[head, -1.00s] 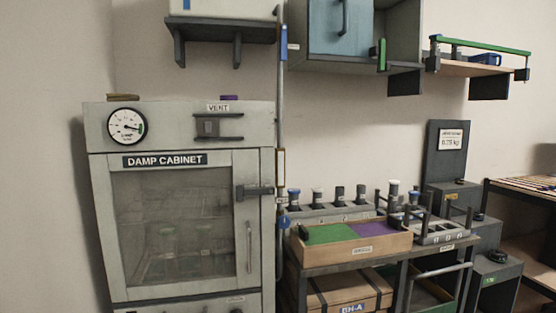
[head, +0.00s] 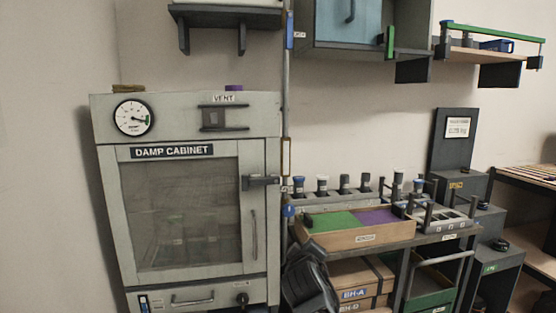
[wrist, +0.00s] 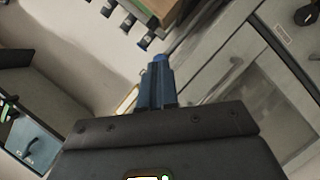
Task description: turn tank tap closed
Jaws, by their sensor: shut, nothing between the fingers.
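The tank (head: 235,3) shows only its pale lower edge on a wall shelf at the top of the head view. A thin pipe (head: 286,100) runs down from there beside the damp cabinet. A round blue knob (head: 289,211), which looks like the tap, sits low on the pipe. My gripper, dark grey in the head view, is just below the knob. In the wrist view my gripper's blue-grey fingers (wrist: 158,82) are together and empty. A blue round end (wrist: 160,58) shows at their tips; I cannot tell if they touch it.
The damp cabinet (head: 190,215) stands close on the left, its door latch (head: 261,182) jutting toward the pipe. A wooden tray (head: 358,238) on a cart and a row of capped bottles (head: 345,183) are close on the right. A blue-doored wall cabinet (head: 334,22) hangs above.

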